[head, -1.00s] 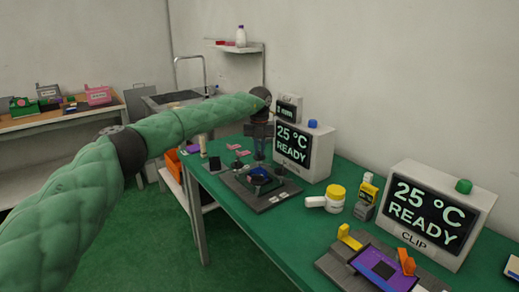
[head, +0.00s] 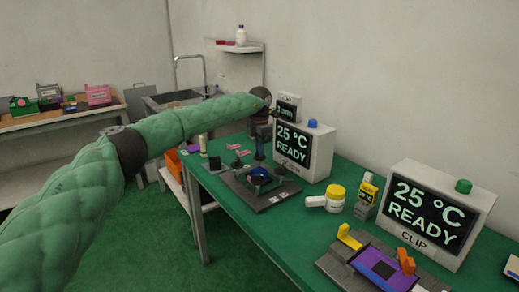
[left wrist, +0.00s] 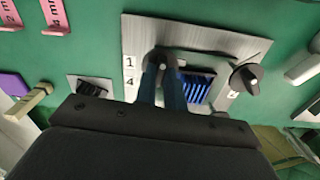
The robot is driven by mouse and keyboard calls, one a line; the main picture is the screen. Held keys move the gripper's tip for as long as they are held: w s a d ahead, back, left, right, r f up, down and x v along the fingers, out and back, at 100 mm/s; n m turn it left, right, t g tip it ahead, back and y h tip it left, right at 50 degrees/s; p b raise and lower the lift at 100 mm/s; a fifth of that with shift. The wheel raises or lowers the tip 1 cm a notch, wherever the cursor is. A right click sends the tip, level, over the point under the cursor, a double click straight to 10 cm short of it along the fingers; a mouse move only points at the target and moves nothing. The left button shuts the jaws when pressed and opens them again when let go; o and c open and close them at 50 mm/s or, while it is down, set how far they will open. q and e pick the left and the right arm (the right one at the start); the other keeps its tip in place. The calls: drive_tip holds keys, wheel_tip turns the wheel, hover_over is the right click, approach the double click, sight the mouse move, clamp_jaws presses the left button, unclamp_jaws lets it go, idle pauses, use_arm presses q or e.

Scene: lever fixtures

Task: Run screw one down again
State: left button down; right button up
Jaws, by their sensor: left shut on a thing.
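My left gripper (head: 260,150) reaches down at the back of the grey fixture plate (head: 270,200) on the green bench. In the left wrist view its two bluish fingers (left wrist: 163,72) are shut on a dark screw knob (left wrist: 160,56) beside the printed 1; the fingers hide most of it. A blue finned block (left wrist: 198,90) sits in the middle of the fixture, just right of the fingers. Another black knob (left wrist: 245,78) stands free at the plate's right side. My right gripper is not in view.
A white station (head: 303,150) reading 25 °C READY stands behind the fixture. Pink gauge strips (left wrist: 55,14) lie nearby. A yellow-lidded jar (head: 335,196) and the CLIP station (head: 430,215) are to the right. A purple board (head: 383,270) lies in the front fixture.

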use_arm(q)
drive_tip(key=m, duration=0.4)
drive_tip(key=shift+m, duration=1.9)
drive_tip(key=c, duration=1.5)
unclamp_jaws()
